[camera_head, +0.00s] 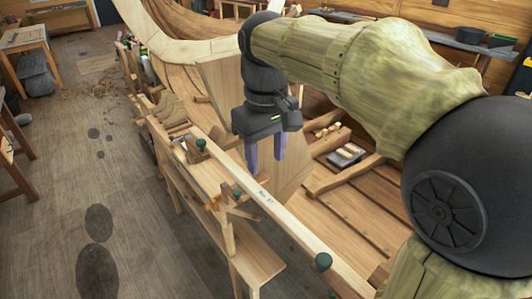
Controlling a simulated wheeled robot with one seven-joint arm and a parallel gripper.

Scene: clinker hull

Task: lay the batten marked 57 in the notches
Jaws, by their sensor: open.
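A long pale batten (285,218) runs diagonally from the middle of the view to the lower right. It bears a small dark marking that looks like "No 57" (266,196). Green knobs (323,262) stand along its line. Whether the batten rests in notches I cannot tell; no notch shows clearly. My gripper (267,163) points down with its two purple-grey fingers apart and nothing between them. In the picture it hangs just above and behind the marked part of the batten, apparently not touching it.
The floor (70,200) at left is mostly clear.

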